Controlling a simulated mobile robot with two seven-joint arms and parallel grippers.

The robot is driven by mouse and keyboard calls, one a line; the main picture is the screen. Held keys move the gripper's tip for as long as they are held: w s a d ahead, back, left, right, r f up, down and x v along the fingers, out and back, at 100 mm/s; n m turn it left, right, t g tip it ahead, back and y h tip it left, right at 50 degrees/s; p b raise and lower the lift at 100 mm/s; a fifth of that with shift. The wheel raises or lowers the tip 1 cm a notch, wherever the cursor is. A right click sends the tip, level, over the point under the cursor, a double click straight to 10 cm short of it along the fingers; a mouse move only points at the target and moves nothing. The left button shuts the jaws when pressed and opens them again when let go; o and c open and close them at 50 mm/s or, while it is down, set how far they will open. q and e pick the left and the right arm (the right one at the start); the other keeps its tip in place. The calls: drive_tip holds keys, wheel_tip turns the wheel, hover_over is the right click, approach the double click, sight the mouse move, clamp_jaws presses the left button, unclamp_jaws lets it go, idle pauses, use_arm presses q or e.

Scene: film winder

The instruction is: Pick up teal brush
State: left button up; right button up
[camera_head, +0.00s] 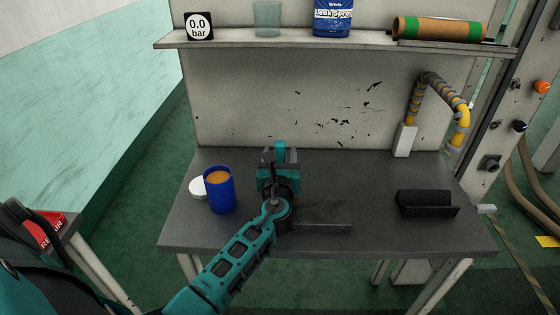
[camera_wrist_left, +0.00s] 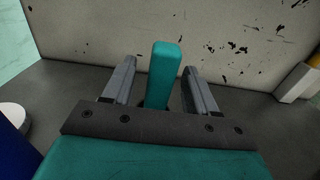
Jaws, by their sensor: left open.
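The teal brush (camera_head: 280,149) shows as an upright teal handle near the back of the grey table. In the left wrist view the handle (camera_wrist_left: 163,72) stands between the two grey fingers, with a visible gap on both sides. My left gripper (camera_head: 280,157) is open around it, reaching from the front of the table; its fingers (camera_wrist_left: 159,68) do not visibly press on the handle. The brush's lower end is hidden behind my gripper. My right gripper is not in view.
A blue container (camera_head: 219,195) with orange contents stands left of my gripper, beside a white lid (camera_head: 197,187). A black holder (camera_head: 425,203) sits at the table's right, near a yellow hose (camera_head: 461,128). The back wall rises behind the brush. A shelf (camera_head: 340,41) hangs above.

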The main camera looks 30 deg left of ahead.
use_arm(q)
drive_tip(key=shift+x, duration=1.15)
drive_tip(key=c, duration=1.1)
